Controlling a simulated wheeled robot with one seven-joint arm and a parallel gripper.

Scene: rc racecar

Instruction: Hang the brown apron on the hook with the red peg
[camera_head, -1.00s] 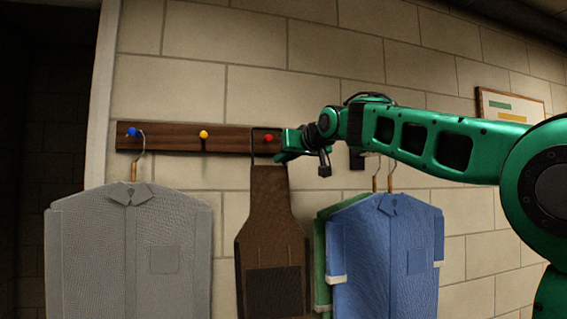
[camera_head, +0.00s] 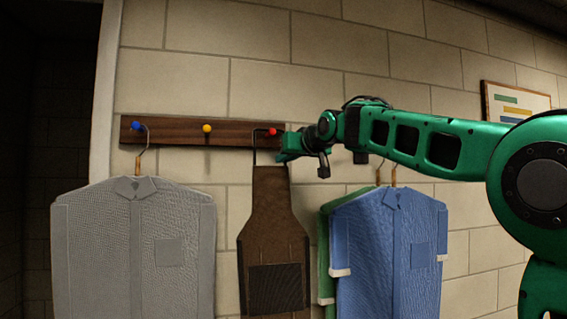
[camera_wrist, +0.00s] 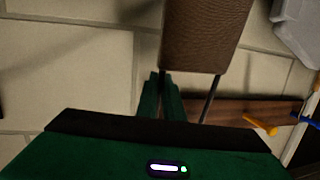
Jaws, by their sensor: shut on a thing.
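The brown apron (camera_head: 272,215) hangs upright below the wooden peg rail, its neck loop rising at the red peg (camera_head: 272,132). The loop's top is at about the height of the peg. I cannot tell whether the loop rests on the peg or is only beside it. My gripper (camera_head: 284,148) is just right of and below the red peg, shut on one side of the apron's neck strap. In the wrist view the shut fingers (camera_wrist: 164,95) are at the strap by the apron's top edge (camera_wrist: 205,40). The red peg is hidden there.
The rail (camera_head: 170,131) also carries a blue peg (camera_head: 136,127) with a grey shirt (camera_head: 130,240) and a bare yellow peg (camera_head: 207,128). A blue shirt (camera_head: 385,240) and a green garment (camera_head: 323,250) hang to the right, close to the apron.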

